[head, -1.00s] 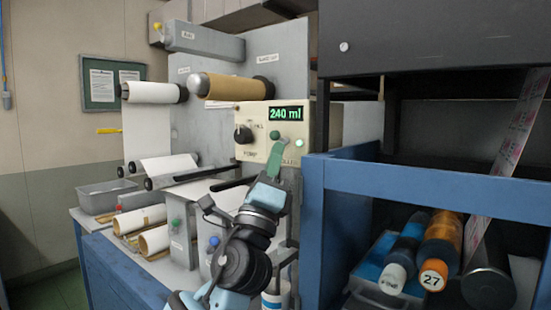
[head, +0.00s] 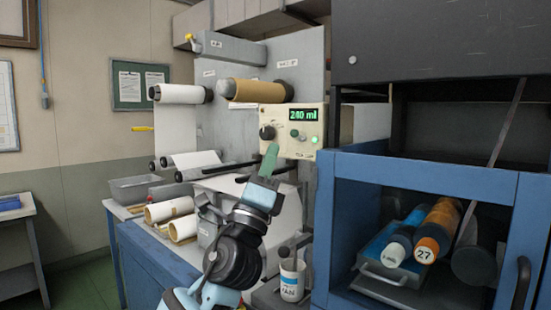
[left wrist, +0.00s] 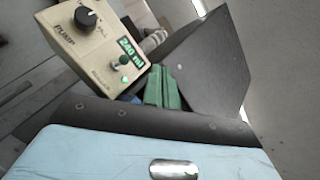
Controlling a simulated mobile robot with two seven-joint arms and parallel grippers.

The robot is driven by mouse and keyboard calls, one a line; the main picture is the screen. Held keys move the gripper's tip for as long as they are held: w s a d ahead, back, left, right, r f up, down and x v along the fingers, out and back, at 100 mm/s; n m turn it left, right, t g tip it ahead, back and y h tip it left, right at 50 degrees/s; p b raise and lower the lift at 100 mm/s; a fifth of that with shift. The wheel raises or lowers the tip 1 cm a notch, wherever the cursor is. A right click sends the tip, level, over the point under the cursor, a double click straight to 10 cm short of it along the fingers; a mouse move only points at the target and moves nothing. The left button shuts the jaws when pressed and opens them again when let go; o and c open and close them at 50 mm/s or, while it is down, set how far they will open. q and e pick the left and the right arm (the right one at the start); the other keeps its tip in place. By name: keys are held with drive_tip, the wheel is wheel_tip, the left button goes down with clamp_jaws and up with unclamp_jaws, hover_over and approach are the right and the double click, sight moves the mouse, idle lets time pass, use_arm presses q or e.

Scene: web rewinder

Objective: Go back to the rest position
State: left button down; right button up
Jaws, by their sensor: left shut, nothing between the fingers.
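My left gripper (head: 270,161) comes up from the bottom middle of the head view, its green fingers together and empty. The fingertips show just below and left of the pump panel's buttons; I cannot tell how far apart they are from it. In the left wrist view the green fingers (left wrist: 162,88) are closed beside the pump panel (left wrist: 92,42). In the head view the cream pump panel (head: 294,130) has a black knob, a green-lit display reading 240 ml and buttons. My right gripper is not in view.
The rewinder (head: 232,110) has white and brown rolls. A grey tray (head: 135,188) and loose rolls lie on the blue bench left. A blue-framed cabinet (head: 433,170) with bottles stands close right. A white cup (head: 292,281) is beside my arm. Floor shows far left.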

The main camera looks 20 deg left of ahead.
use_arm(q)
drive_tip(key=shift+f, duration=0.1)
drive_tip(key=shift+w+a, duration=0.1)
idle(0.3)
